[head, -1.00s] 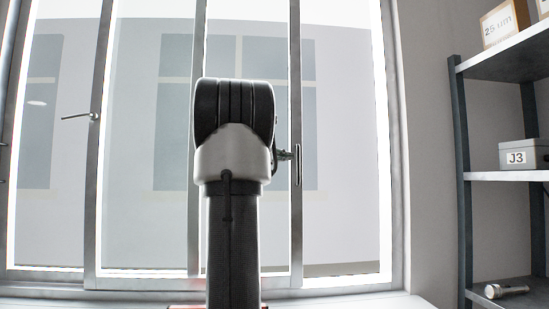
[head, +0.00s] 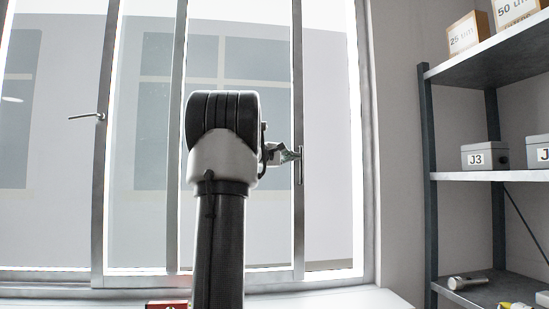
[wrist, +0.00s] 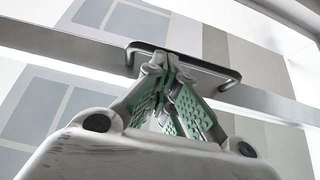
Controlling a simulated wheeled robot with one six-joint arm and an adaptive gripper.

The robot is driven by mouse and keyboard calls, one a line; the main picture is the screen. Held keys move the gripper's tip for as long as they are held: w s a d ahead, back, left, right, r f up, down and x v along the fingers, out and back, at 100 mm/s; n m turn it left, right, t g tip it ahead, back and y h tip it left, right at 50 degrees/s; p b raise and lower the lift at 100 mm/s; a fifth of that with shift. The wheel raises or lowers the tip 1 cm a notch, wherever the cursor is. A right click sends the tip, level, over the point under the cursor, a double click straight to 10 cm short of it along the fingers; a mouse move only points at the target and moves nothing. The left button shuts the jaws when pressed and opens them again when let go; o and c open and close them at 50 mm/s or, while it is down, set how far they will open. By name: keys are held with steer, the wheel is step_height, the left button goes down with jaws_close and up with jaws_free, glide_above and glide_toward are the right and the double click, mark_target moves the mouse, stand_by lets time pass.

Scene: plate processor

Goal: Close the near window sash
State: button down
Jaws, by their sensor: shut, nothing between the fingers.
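The near window sash (head: 299,230) is a grey metal frame with a glass pane. Its right stile stands left of the right window jamb (head: 369,200), with an open gap between them. A dark bar handle (head: 300,165) is on that stile; it also shows in the wrist view (wrist: 190,62). My gripper (head: 289,154) is at the handle, partly hidden by my arm in the head view. In the wrist view, its green-padded fingers (wrist: 163,66) are together with nothing between them. Their tips are close to the stile beside the bar; contact is hard to tell.
A lever handle (head: 87,117) sticks out at the sash's left stile. A sill (head: 340,298) runs below the window. On the right, a dark shelf rack (head: 428,190) holds boxes, grey bins (head: 485,155) and a flashlight (head: 467,281).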

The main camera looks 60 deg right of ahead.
steer(key=s+d, duration=1.4)
steer(key=s, duration=0.4)
steer(key=shift+s+d, duration=0.4)
